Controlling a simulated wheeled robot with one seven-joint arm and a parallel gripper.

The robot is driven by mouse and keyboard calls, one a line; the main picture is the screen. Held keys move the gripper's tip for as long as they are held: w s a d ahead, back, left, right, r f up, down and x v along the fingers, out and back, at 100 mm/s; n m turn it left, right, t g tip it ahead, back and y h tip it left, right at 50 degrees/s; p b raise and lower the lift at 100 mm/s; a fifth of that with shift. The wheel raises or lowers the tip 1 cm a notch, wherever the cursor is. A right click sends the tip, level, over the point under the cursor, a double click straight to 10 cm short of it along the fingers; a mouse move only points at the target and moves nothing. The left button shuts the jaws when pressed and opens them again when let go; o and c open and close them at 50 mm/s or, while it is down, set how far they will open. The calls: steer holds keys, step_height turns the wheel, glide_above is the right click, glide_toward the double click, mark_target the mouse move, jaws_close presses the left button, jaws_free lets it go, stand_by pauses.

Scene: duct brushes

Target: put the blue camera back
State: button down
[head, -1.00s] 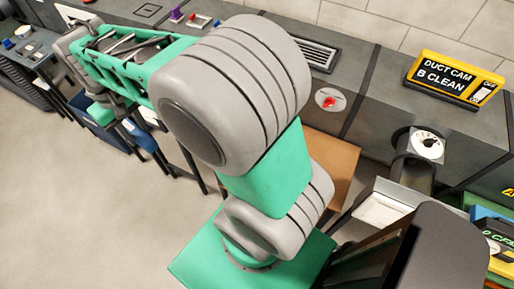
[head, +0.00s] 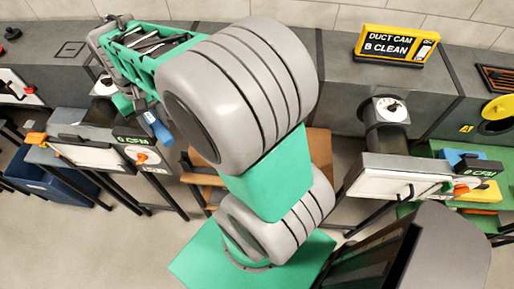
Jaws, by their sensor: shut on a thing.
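My gripper (head: 138,106) is at the upper left of the head view, at the far end of my green and grey arm. It is shut on a small blue thing (head: 155,126), which appears to be the blue camera. The blue thing hangs tilted below the jaws, above or in front of the left bench. Its grip point is partly hidden by the jaws. A yellow and black sign (head: 398,46) on the duct at the upper right reads "DUCT CAM B CLEAN".
A left bench (head: 85,156) carries a "0 CFM" display. A right bench (head: 405,172) stands below. A blue bin (head: 60,188) sits at lower left.

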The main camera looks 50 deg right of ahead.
steer(key=s+d+f+m+b, duration=0.1)
steer(key=s+d+f+m, duration=0.45)
steer(key=s+d, duration=0.35)
steer(key=s+d+f+m+b, duration=0.1)
steer(key=s+d+f+m, duration=0.3)
steer(key=s+d+m, duration=0.45)
steer(key=s+d+f+m, duration=0.2)
steer(key=s+f+m, duration=0.25)
steer(key=s, duration=0.45)
steer(key=s+d+f+m, duration=0.1)
steer(key=s+f+m, duration=0.3)
steer(key=s, duration=0.5)
glide_above(309, 154)
steer(key=a, duration=0.2)
steer(key=shift+m, duration=0.35)
steer(key=f, duration=0.8)
steer(key=shift+s+a+f+p, duration=0.2)
steer(key=shift+s+p, duration=0.05)
steer(key=shift+p, duration=0.05)
step_height(309, 154, down, 3)
steer(key=shift+d+r+p, duration=0.1)
steer(key=shift+r+p, duration=0.1)
steer(key=shift+p, duration=0.35)
steer(key=shift+f, duration=0.45)
steer(key=c, duration=1.5)
jaws_free()
steer(key=o, duration=0.4)
steer(key=shift+o, duration=0.2)
steer(key=shift+r, duration=0.1)
